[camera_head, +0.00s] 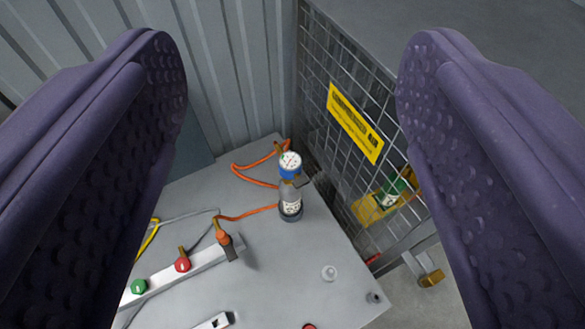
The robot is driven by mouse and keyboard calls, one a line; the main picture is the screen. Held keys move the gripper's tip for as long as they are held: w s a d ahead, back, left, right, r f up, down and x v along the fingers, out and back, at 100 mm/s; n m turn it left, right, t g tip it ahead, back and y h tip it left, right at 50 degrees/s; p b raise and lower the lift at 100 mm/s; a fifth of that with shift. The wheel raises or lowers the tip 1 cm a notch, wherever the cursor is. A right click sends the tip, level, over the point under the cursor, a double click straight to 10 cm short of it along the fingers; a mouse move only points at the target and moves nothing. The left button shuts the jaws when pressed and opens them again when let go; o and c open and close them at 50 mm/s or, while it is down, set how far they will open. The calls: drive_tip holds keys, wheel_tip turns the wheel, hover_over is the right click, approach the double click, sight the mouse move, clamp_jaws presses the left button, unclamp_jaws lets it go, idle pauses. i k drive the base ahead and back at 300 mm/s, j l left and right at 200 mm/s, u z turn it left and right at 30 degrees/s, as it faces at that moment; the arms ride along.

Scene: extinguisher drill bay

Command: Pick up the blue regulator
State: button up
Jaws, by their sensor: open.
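I cannot tell whether the two are joined. An orange hose runs close by it. My gripper (290,110) is open, with one purple padded finger at each side of the picture. The regulator shows in the gap between the fingers, well beyond them, and nothing is held.
A wire mesh cage (345,150) with a yellow sign (355,123) stands right of the table. A white manifold (190,265) with coloured knobs lies front left. An orange hose (248,212) crosses the grey tabletop (280,270). A corrugated wall (215,60) is behind.

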sight(290, 162)
drive_tip(key=k+u, duration=0.3)
drive_tip(key=u, duration=0.2)
drive_tip(key=k+j+u, duration=0.2)
drive_tip(key=u, duration=0.25)
drive_tip(key=k+j+z, duration=0.1)
drive_tip(key=j+z, duration=0.4)
drive_tip(key=j, duration=0.5)
drive_tip(key=l+u, duration=0.25)
drive_tip(key=l, duration=0.25)
drive_tip(key=l+u, duration=0.25)
drive_tip(key=l, duration=0.25)
